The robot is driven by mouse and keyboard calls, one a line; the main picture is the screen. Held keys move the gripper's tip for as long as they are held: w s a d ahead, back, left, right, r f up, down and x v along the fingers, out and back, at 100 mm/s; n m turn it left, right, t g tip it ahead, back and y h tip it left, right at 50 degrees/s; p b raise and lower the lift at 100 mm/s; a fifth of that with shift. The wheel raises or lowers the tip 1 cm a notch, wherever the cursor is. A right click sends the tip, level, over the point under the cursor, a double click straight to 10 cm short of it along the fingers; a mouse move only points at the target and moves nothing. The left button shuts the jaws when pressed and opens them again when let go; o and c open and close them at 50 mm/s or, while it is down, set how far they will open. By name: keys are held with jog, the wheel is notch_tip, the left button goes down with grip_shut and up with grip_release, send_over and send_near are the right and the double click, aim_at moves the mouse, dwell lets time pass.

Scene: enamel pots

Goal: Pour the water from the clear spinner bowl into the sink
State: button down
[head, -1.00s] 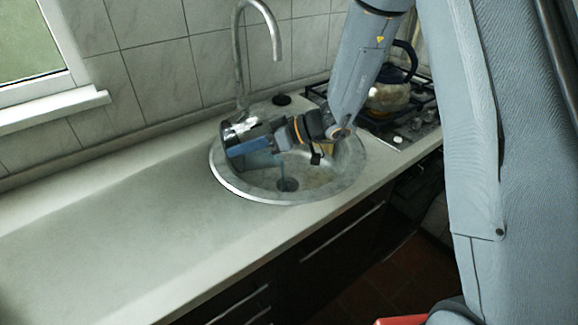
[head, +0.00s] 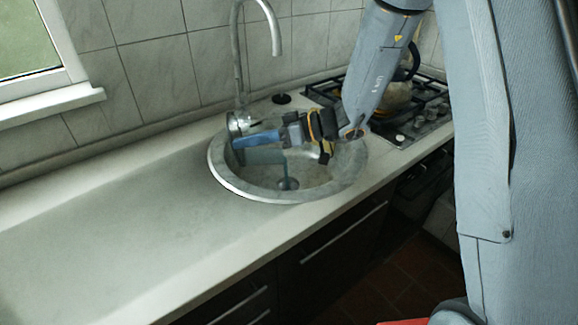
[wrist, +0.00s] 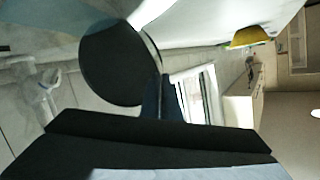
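The round metal sink (head: 218,178) is set in the counter, with its dark drain (head: 288,184) visible. My gripper (head: 257,139) is over the left part of the sink, its blue finger along the clear spinner bowl (head: 262,157). The bowl is tilted and hard to make out through its clear wall. Bluish water shows in it, and a thin stream falls towards the drain. In the wrist view a dark round shape and a pale blue patch show close to the lens; I cannot tell exactly which parts these are.
The curved tap (head: 240,60) rises behind the sink. A gas hob (head: 425,115) with a kettle (head: 396,96) on it stands to the right, partly behind my arm. The counter (head: 110,235) to the left is clear. A window is at the upper left.

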jog(key=shift+d+r+y+b, duration=0.3)
jog(key=shift+d+b, duration=0.1)
jog(key=a+h+p, duration=0.1)
jog(key=p, duration=0.1)
jog(key=a+f+p, duration=0.1)
jog(key=a+p, duration=0.1)
jog(key=shift+s+a+f+h, duration=0.1)
jog(key=shift+s+f+h, duration=0.1)
jog(key=shift+h, duration=0.2)
jog(key=a+h, duration=0.1)
jog(key=a+f+h, duration=0.1)
jog(key=h, duration=0.1)
jog(key=shift+a+n+h+b, duration=0.15)
jog(key=shift+n+h+b, duration=0.15)
jog(key=shift+b, duration=0.05)
jog(key=a+h+p, duration=0.2)
jog(key=p, duration=0.3)
jog(key=a+h+p, duration=0.1)
jog(key=h+p, duration=0.2)
jog(key=p, duration=0.3)
jog(key=shift+s+a+f, duration=0.15)
jog(key=shift+a+f, duration=0.05)
jog(key=shift+a, duration=0.15)
jog(key=shift+a+f+h+p, duration=0.1)
jog(key=shift+a+h+p, duration=0.25)
jog(key=shift+p, duration=0.8)
